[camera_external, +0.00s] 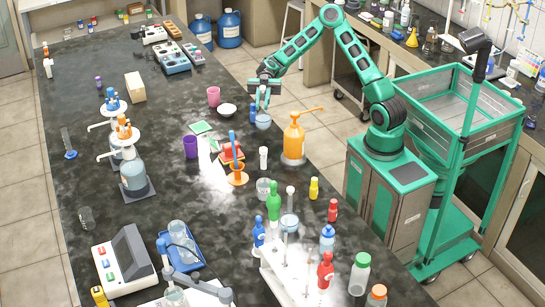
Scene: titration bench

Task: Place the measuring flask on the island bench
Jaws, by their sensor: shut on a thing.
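My gripper (265,92) is at the right edge of the island bench (110,205), above its dark marbled top. It points down and is shut on the neck of the measuring flask (263,122), a small flask with a round pale-blue bulb and a narrow neck. The flask hangs upright below the jaws. I cannot tell whether its base touches the bench top. A similar flask (289,222) with a light stopper stands further toward the front of the bench.
A small blue bottle (253,113) is just left of the held flask. A white bowl (228,110) and pink cup (214,96) stand further left. An orange dispenser (294,138) stands nearer the front. Bare top lies left of the purple cup (190,147).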

